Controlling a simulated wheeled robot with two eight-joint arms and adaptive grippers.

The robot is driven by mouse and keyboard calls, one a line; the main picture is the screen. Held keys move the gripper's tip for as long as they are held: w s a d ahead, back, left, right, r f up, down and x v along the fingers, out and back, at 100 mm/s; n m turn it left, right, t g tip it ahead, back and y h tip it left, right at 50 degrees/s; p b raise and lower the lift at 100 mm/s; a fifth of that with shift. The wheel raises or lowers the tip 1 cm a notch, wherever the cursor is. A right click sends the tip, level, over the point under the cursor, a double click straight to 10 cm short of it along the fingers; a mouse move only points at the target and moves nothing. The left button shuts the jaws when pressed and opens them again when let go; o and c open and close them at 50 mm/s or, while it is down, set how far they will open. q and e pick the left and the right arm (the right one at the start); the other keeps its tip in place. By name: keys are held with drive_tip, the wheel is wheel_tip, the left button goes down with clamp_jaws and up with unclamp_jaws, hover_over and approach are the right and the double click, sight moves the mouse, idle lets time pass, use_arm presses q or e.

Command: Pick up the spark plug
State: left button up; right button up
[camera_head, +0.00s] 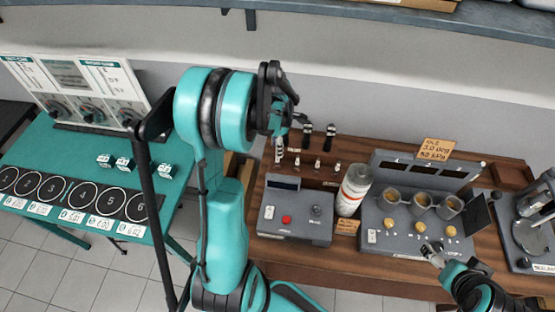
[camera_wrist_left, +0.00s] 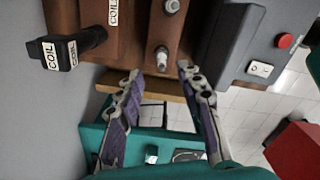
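Several small white-and-metal spark plugs stand on the brown wooden bench in the head view, one of them a plug (camera_head: 317,165) near the grey box. In the left wrist view one spark plug (camera_wrist_left: 162,58) stands just beyond the fingertips, and another (camera_wrist_left: 171,6) shows at the top edge. My left gripper (camera_wrist_left: 159,72) is open and empty, its two fingers on either side of the nearer plug's line. In the head view my left gripper (camera_head: 284,104) is above the back of the bench, partly hidden by its own wrist. My right gripper (camera_head: 432,251) is by the grey panel; its opening is unclear.
Black coils (camera_head: 330,136) stand behind the plugs, and one coil (camera_wrist_left: 75,47) shows left in the wrist view. A grey box with a red button (camera_head: 287,219), a white canister (camera_head: 354,189) and a cup panel (camera_head: 408,237) stand right. A teal table (camera_head: 140,190) is left.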

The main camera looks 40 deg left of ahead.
sight(277, 160)
use_arm(q)
wheel_tip(277, 160, down, 4)
drive_tip(key=shift+d+f, duration=0.1)
drive_tip(key=shift+d, duration=0.05)
clamp_jaws()
drive_tip(key=shift+r, duration=0.2)
